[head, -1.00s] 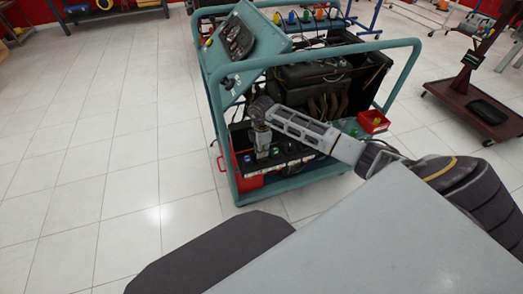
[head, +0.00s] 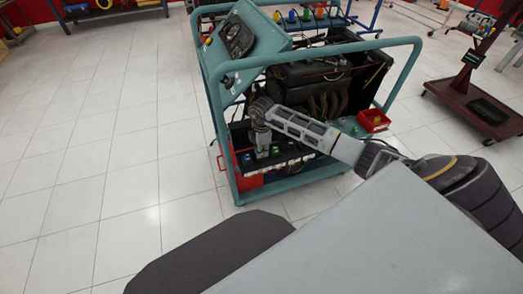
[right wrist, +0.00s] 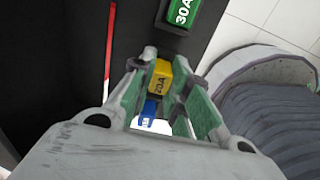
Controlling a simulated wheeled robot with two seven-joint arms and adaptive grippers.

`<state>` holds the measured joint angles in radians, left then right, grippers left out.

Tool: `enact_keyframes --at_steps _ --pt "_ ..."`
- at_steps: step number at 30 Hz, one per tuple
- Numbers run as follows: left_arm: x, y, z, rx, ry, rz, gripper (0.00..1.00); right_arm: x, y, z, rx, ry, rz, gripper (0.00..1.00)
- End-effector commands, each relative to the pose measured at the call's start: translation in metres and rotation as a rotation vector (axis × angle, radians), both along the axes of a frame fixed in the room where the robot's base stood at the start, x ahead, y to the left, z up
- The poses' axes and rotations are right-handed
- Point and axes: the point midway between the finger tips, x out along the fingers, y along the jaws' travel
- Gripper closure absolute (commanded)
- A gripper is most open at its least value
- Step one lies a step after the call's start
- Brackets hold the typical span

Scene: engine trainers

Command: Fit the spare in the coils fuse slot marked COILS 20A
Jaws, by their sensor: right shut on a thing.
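My right gripper (head: 262,153) points down over the dark fuse panel (head: 294,160) at the lower front of the teal engine trainer. In the right wrist view, my right gripper (right wrist: 164,72) is shut on a yellow fuse (right wrist: 160,80) marked 20A, which sits between its fingertips. A green fuse (right wrist: 183,12) marked 30A stands on the panel just beyond the fingertips. A blue fuse (right wrist: 150,108) shows between the fingers, nearer the palm in the picture. The COILS label and the slot cannot be made out. I cannot tell whether the yellow fuse is seated. My left gripper is not in view.
The trainer's teal tube frame (head: 214,110) rises around the panel and engine. A small red tray (head: 373,121) with something yellow in it sits at the trainer's right. A maroon stand (head: 470,92) is farther right. The tiled floor at left is clear.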

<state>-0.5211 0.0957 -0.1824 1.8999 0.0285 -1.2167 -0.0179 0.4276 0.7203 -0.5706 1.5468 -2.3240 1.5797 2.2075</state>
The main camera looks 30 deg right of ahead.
Motion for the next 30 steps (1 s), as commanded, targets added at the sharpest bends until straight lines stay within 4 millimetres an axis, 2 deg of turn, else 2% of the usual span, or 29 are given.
enact_keyframes --at_steps 30 --pt "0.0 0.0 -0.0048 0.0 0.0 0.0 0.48 -0.0001 0.0002 -0.0097 0.0 0.0 0.0 0.96"
